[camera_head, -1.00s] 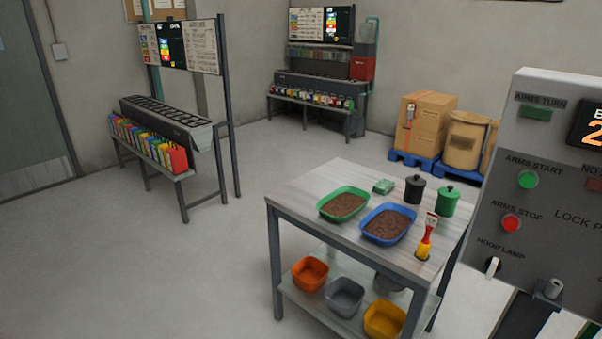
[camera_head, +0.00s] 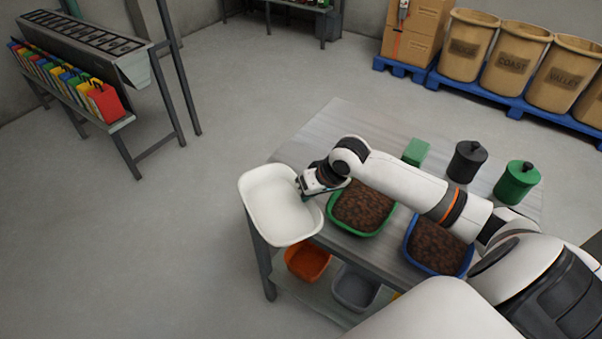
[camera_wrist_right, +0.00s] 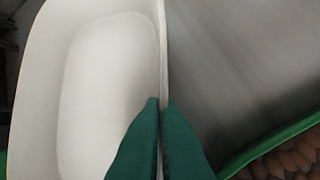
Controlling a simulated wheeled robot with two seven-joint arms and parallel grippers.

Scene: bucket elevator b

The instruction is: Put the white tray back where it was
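The white tray (camera_head: 278,207) is at the near left corner of the work table, overhanging the table's left edge. It looks empty. My right gripper (camera_head: 306,192) is at the tray's right side. In the right wrist view, the green fingertips (camera_wrist_right: 160,125) are shut on the rim of the white tray (camera_wrist_right: 105,90), one finger on each side of the rim. The head view does not clearly show whether the tray rests on the table or is held just above it. My left gripper is not in view.
A green tray (camera_head: 362,208) and a blue tray (camera_head: 438,245) of brown material stand right of the white tray. A green block (camera_head: 416,152), a black canister (camera_head: 467,161) and a green canister (camera_head: 517,182) stand behind. Orange (camera_head: 308,261) and grey (camera_head: 355,288) bins sit on the lower shelf.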

